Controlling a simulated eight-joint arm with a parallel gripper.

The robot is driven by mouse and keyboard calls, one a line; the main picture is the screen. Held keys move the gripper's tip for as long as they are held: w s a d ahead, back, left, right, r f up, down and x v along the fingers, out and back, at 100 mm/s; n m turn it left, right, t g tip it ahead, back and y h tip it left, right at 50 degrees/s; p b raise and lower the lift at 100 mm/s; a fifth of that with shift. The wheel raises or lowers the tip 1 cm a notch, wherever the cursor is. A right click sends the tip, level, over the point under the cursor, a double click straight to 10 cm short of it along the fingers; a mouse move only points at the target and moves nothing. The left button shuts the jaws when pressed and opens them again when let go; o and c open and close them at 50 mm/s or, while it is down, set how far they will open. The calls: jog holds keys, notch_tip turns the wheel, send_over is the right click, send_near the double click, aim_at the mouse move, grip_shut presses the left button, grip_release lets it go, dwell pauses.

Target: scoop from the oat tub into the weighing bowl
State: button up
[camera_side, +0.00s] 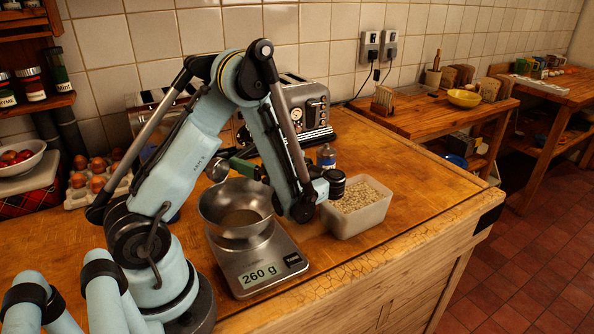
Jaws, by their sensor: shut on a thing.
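The oat tub (357,222) is a pale, square-sided container full of oats, on the wooden worktop right of the scale. The steel weighing bowl (220,222) sits on the scale (243,281), whose display reads 260 g. A small brownish patch shows in the bottom of the bowl. My gripper (266,173) is partly hidden behind my forearm and shut on what looks like the scoop (244,167), with a green handle and a round metal end. The scoop appears behind and above the bowl's far rim. I cannot tell whether it holds oats.
A toaster (305,105) stands against the tiled wall, with a small blue-labelled bottle (326,155) in front. Eggs (98,164) in a carton and a white bowl (24,163) are at the left. The worktop right of the tub is clear up to its edge.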

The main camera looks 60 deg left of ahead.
dwell(0.5)
jog(key=shift+s+a+r+t+h, duration=0.2)
jog(key=shift+t+h, duration=0.25)
jog(key=shift+h, duration=0.3)
jog(key=shift+s+a+r+t+h, duration=0.1)
jog(key=shift+a+t+h, duration=0.1)
jog(key=shift+t+h, duration=0.4)
jog(key=t+h, duration=0.1)
jog(key=h, duration=0.1)
jog(key=a+h, duration=0.1)
jog(key=shift+s+t+h, duration=0.2)
jog(key=shift+t+h, duration=0.15)
jog(key=t+h, duration=0.1)
jog(key=a+t+h, duration=0.1)
jog(key=h, duration=0.1)
jog(key=s+a+t+h, duration=0.1)
jog(key=h, duration=0.1)
jog(key=shift+d, duration=0.1)
jog(key=a+r+h, duration=0.1)
jog(key=s+a+r+t+h, duration=0.1)
jog(key=a+h, duration=0.1)
jog(key=s+a+r+t+h, duration=0.1)
jog(key=shift+s+a+h, duration=0.2)
jog(key=shift+s+h, duration=0.05)
jog(key=shift+h, duration=0.05)
